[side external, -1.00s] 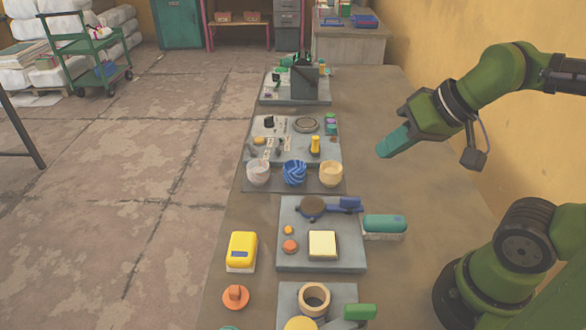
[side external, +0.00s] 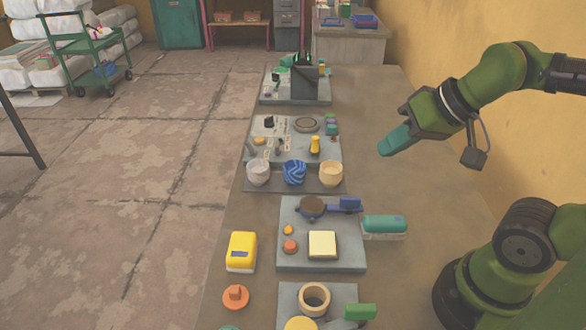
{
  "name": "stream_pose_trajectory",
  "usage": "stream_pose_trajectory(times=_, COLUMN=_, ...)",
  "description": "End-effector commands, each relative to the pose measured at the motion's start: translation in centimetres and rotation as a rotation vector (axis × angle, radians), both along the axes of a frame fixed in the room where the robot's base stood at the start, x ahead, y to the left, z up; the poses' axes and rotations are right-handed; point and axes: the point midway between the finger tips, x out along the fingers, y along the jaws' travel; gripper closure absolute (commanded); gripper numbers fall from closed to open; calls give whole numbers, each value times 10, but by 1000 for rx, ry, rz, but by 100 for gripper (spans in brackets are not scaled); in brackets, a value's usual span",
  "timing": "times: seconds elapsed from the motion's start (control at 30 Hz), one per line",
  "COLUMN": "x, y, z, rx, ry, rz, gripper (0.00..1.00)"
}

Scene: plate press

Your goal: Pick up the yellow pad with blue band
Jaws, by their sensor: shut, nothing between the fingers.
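The yellow pad with blue band (side external: 241,250) lies on the bench near its left edge, left of a grey press plate. It has a yellow top with a small blue patch and a pale underside. My gripper (side external: 392,146) is shut and empty, with teal fingers pointing down and to the left. It hangs in the air over the right side of the bench, up and to the right of the pad and well apart from it.
A grey plate (side external: 290,261) holds a pale yellow square block (side external: 322,243), orange knobs and a round brown disc. A teal pad (side external: 384,225) lies to its right. An orange knob-like piece (side external: 235,296) is just below the yellow pad. Three bowls (side external: 294,173) stand farther back.

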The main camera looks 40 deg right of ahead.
Motion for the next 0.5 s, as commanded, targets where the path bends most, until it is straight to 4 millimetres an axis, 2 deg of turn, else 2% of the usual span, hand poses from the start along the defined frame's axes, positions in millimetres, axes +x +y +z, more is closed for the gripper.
stream_pose_trajectory(times=0.17, x=0, y=0, z=0, rx=0, ry=0, rz=0, gripper=100)
stream_pose_trajectory(times=0.2, x=0, y=0, z=0, rx=0, ry=0, rz=0, gripper=97)
stream_pose_trajectory(times=0.5, x=0, y=0, z=0, rx=0, ry=0, rz=0, gripper=51)
